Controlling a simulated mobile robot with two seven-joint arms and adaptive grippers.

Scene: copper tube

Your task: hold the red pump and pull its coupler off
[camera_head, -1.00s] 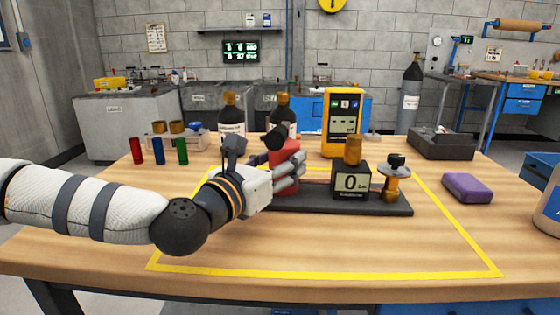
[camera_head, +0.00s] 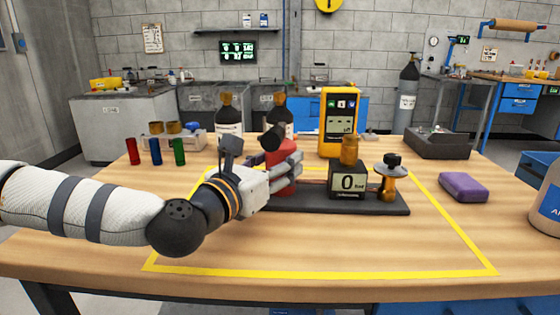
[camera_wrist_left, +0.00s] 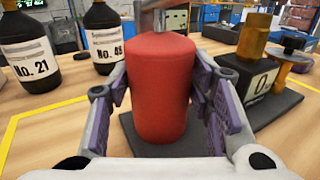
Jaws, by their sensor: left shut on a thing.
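The red pump (camera_head: 285,160) stands upright on the left part of a dark base plate (camera_head: 385,208). In the left wrist view the red body (camera_wrist_left: 160,95) fills the space between the fingers, with a metal piece (camera_wrist_left: 165,20) at its top, cut off by the picture edge. I cannot tell whether this piece is the coupler. In the head view a dark part (camera_head: 271,139) shows above the red body. My right gripper is not in view.
On the base plate stand a display box (camera_head: 347,183) reading 0 and a brass post with a dark disc (camera_head: 390,176). A purple block (camera_head: 463,186) lies right. The front table area is clear.

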